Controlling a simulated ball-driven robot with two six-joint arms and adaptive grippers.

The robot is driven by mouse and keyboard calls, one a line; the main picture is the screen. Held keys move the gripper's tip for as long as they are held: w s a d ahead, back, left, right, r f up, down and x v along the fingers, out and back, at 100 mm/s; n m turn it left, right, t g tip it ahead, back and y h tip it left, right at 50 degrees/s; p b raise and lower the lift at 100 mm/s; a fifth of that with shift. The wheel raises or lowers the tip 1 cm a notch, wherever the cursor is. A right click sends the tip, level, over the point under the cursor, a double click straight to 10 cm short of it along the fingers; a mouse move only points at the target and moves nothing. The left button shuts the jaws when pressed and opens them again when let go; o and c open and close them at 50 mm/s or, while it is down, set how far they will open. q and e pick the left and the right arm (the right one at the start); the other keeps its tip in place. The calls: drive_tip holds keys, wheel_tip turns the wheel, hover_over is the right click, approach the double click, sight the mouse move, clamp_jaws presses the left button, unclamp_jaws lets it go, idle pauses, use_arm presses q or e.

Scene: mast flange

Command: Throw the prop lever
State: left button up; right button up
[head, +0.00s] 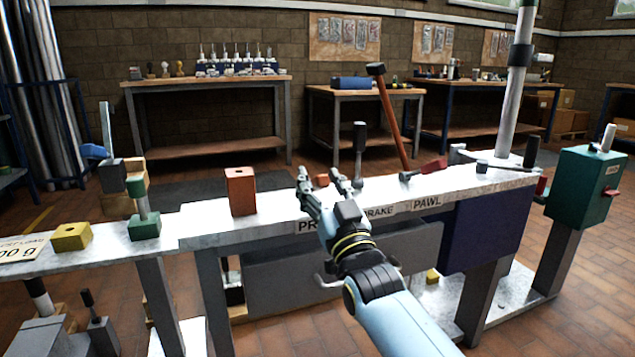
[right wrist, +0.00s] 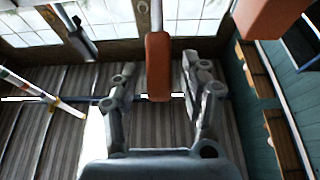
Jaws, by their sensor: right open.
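My right gripper (head: 318,172) is open over the bench top, above a label (head: 308,226) whose visible letters read "PR". A reddish end shows between its fingers in the head view. In the right wrist view, a red-orange handle (right wrist: 158,66) on a pale rod stands between the open fingers (right wrist: 158,85), with gaps on both sides. I cannot tell whether this is the prop lever; its base is hidden. A long brown lever (head: 391,115) with a black head leans behind the "BRAKE" and "PAWL" labels. My left gripper is out of view.
An orange block (head: 240,190) stands on the bench (head: 200,222) left of the gripper. A green-based post (head: 143,222) and a yellow block (head: 71,236) are further left. A pale mast (head: 515,80) and a green box (head: 582,187) stand at the right.

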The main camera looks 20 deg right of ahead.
drive_tip(key=shift+x, duration=0.75)
clamp_jaws()
